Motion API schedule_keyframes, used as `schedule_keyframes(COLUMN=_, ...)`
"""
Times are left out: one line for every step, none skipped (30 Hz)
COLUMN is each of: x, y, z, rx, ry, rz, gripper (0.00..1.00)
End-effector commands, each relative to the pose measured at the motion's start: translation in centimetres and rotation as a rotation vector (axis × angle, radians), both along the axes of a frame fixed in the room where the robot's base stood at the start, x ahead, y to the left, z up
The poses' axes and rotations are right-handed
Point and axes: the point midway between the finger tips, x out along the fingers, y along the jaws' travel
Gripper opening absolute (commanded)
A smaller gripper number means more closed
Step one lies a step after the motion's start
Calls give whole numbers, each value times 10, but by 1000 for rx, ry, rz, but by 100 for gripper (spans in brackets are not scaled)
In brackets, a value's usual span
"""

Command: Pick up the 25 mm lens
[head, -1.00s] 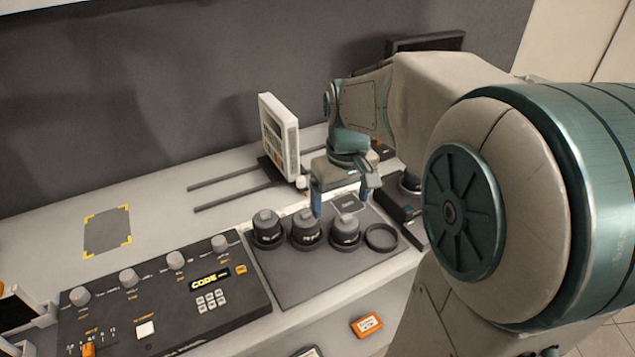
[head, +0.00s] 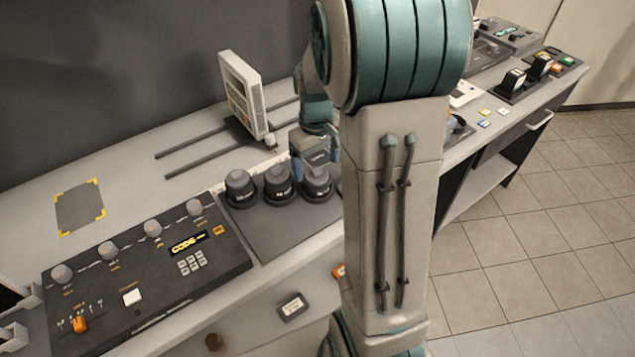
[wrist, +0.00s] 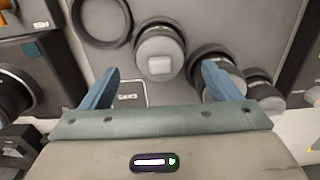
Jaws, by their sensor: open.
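Three dark lenses with grey caps stand upright in a row on a dark mat (head: 265,238): a left lens (head: 240,190), a middle lens (head: 279,186) and a right lens (head: 317,186). Their markings are too small to read, so I cannot tell which is the 25 mm one. My gripper (head: 316,162) is open and empty, pointing down just behind the right lens. In the wrist view, the right lens (wrist: 159,52) lies ahead between the two blue fingers. The right-hand finger overlaps the middle lens (wrist: 212,65); the left lens (wrist: 262,92) is beyond it.
An empty dark ring (wrist: 101,18) lies beside the right lens; my arm hides it in the head view. A control panel (head: 150,275) with knobs is left of the mat. A white upright panel (head: 243,95) stands behind on rails. The bench's back left is mostly clear.

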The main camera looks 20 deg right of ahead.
Motion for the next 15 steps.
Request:
schedule_keyframes(x=-2, y=0, z=-6, rx=1, ry=6, rz=0, gripper=84)
schedule_keyframes(x=-3, y=0, z=-10, rx=2, ry=7, rz=0, gripper=84)
schedule_keyframes(x=-3, y=0, z=-16, rx=2, ry=7, rz=0, gripper=84)
schedule_keyframes(x=-4, y=0, z=-21, rx=2, ry=7, rz=0, gripper=84)
schedule_keyframes(x=-5, y=0, z=-26, rx=1, ry=8, rz=-1, gripper=84)
schedule_keyframes(x=-4, y=0, z=-32, rx=2, ry=6, rz=-1, gripper=84)
schedule_keyframes(x=-4, y=0, z=-36, rx=2, ry=6, rz=-1, gripper=84)
schedule_keyframes(x=-4, y=0, z=-39, rx=1, ry=4, rz=-1, gripper=84)
schedule_keyframes(x=-4, y=0, z=-43, rx=1, ry=4, rz=-1, gripper=84)
schedule_keyframes(x=-4, y=0, z=-45, rx=1, ry=3, rz=-1, gripper=84)
schedule_keyframes(x=-3, y=0, z=-46, rx=0, ry=3, rz=-1, gripper=84)
schedule_keyframes(x=-3, y=0, z=-48, rx=1, ry=2, rz=-1, gripper=84)
schedule_keyframes(x=-3, y=0, z=-48, rx=1, ry=2, rz=-1, gripper=84)
schedule_keyframes(x=-3, y=0, z=-48, rx=1, ry=2, rz=-1, gripper=84)
schedule_keyframes(x=-3, y=0, z=-48, rx=1, ry=1, rz=0, gripper=84)
